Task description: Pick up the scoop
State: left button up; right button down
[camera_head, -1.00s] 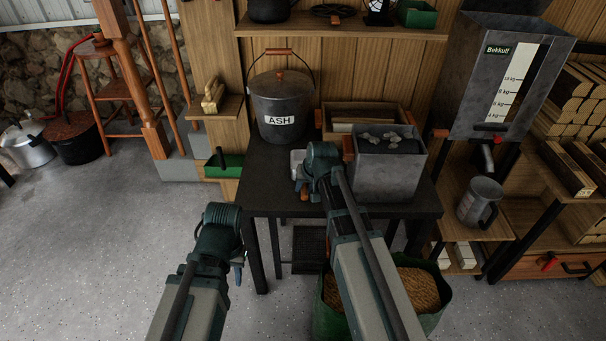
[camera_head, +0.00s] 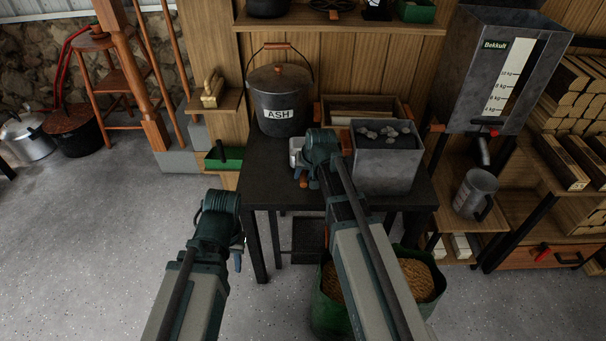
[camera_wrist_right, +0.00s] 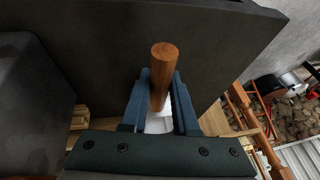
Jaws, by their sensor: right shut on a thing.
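The scoop shows in the head view as a small pale metal part (camera_head: 296,147) just left of my right wrist, over the dark table (camera_head: 270,190). My right gripper (camera_head: 301,176) is shut on its wooden handle. In the right wrist view, the round brown handle (camera_wrist_right: 162,75) stands between the two blue fingers of my right gripper (camera_wrist_right: 160,90), with a pale part below it. Most of the scoop is hidden by my wrist and fingers. I cannot tell whether it touches the table. My left gripper (camera_head: 238,260) hangs left of the table, its jaws too small to judge.
A lidded ASH bucket (camera_head: 281,92) stands behind the scoop. A grey metal bin (camera_head: 386,170) with grey lumps stands close to the right. A green tub (camera_head: 328,307) of pellets is below my right arm. Floor at left is clear.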

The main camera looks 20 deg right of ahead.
notch_tip(320, 180, up, 7)
jog(key=p, duration=0.6)
jog(key=shift+r, duration=0.1)
